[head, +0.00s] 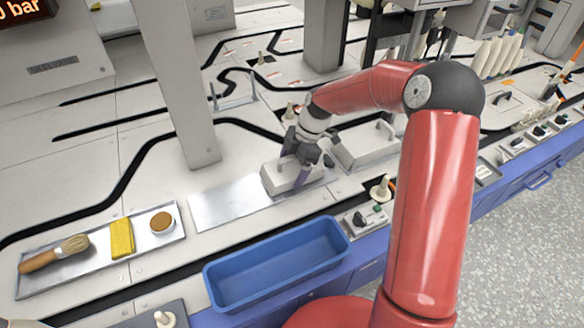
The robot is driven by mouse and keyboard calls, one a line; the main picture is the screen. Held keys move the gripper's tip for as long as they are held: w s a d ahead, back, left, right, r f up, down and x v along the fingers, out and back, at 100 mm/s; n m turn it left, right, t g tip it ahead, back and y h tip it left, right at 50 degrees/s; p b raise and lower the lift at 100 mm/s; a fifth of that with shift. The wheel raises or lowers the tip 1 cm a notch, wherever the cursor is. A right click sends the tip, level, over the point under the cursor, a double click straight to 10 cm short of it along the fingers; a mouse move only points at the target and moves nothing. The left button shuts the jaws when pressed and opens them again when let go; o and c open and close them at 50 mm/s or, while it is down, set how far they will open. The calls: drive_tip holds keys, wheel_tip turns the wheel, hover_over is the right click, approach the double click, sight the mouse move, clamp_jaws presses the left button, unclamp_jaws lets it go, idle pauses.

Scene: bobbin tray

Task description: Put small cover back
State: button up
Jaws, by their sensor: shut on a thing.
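The small cover (277,181), a light grey box-shaped piece, is at the right end of a flat metal plate (222,206). My gripper (303,172) is over it, pointing down, and is shut on it. The fingers and the wrist hide the cover's handle and part of its top. I cannot tell whether the cover's underside rests on the surface or is slightly raised. A larger grey cover (362,149) with a bar handle sits just to the right.
A blue bin (277,283) stands in front of the plate. A tray (170,237) at left holds a brush (54,252), a yellow sponge (122,238) and a small bowl (162,222). A grey post (182,85) rises behind the plate. A bobbin peg (381,189) stands at right.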

drive_tip(key=o, duration=1.1)
drive_tip(key=shift+c, duration=0.2)
